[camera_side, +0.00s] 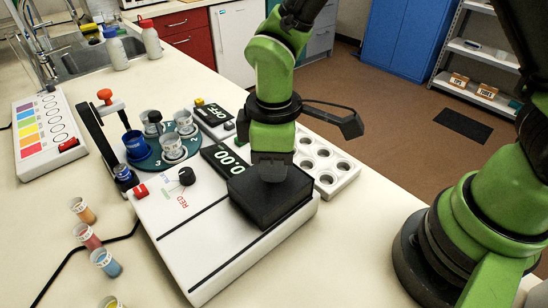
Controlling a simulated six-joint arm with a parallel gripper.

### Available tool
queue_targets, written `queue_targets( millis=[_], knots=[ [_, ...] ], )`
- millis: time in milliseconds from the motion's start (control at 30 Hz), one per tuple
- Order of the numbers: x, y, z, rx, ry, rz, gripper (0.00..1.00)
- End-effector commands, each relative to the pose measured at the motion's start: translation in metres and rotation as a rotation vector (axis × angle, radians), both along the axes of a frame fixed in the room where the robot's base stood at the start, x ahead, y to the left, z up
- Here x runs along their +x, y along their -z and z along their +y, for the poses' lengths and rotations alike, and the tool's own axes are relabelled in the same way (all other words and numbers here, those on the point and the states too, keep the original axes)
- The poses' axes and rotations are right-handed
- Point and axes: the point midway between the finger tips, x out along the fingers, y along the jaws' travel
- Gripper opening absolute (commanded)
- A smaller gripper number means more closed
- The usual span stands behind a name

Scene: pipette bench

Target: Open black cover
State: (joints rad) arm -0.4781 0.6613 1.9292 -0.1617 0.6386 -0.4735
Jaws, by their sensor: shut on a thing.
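The black cover (268,200) is a square, dark box on the right part of a white device (224,254). It looks level and seems to rest on the device's top; any small gap beneath it cannot be told. My gripper (272,172) points down over the cover and is shut on the grey grip at its top. My green wrist hides part of what is behind it. The device also has a black knob (187,176), a red switch (140,191) and a display reading 0.00 (226,158).
A teal carousel with cups (172,147) and an OFF display (213,117) stand behind the device. A white rack with round wells (336,176) is close on the right. Several coloured cups (88,236) stand at left. Bench space at front right is clear.

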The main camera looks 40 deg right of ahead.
Motion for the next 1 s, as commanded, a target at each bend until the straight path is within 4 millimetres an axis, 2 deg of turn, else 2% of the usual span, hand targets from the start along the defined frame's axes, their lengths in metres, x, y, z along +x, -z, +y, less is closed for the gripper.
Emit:
queue_targets(
  millis=[167, 400, 600, 1000],
  knots=[
    [0.001, 0.000, 0.012, 0.001, -0.004, -0.002, 0.00],
    [0.001, 0.000, 0.075, 0.001, -0.006, -0.004, 0.00],
    [0.001, 0.000, 0.107, 0.001, -0.003, -0.004, 0.00],
    [0.001, -0.001, 0.112, 0.000, 0.000, -0.003, 0.00]
  ],
)
